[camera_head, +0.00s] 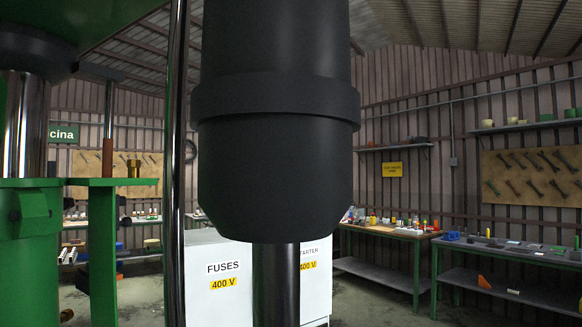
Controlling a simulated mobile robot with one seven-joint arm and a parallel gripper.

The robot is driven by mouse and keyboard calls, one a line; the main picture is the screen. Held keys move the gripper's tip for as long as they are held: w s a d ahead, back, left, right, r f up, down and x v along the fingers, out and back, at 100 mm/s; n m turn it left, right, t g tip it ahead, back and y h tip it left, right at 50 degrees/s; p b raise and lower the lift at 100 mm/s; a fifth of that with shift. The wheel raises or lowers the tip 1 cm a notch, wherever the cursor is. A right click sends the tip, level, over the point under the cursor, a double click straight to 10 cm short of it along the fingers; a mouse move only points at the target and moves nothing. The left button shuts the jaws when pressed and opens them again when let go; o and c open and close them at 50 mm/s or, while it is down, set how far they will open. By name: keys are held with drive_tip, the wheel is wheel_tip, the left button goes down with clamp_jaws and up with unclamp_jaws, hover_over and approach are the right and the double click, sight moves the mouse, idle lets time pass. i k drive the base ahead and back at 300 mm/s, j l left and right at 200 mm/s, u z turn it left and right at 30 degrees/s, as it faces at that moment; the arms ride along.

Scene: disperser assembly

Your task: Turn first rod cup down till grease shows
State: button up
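A small brass-coloured fitting (134,166) stands on the right end of a green bracket (112,182) at the left; it may be a rod cup, but it is too small to tell. No grease can be made out on it. Another brass-coloured piece (66,315) shows low at the left edge, partly cut off by dark shapes. A large black cylinder (275,150) with a thick collar fills the middle, with a dark shaft (276,285) below it. My gripper is not in view.
A tall shiny rod (176,120) stands just left of the black cylinder. A green machine body (30,250) with a thick chrome column (24,125) is at far left. White electrical cabinets (218,270) stand behind. Workbenches (520,262) with small tools line the right wall.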

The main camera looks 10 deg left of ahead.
sight(131, 162)
drive_tip(key=k+j+u, duration=0.1)
drive_tip(key=j, duration=0.25)
drive_tip(key=k+j+u, duration=0.1)
drive_tip(key=k+j, duration=0.2)
drive_tip(key=j+u, duration=0.15)
drive_tip(key=j, duration=0.3)
drive_tip(key=i+j+u, duration=0.15)
drive_tip(key=j, duration=0.3)
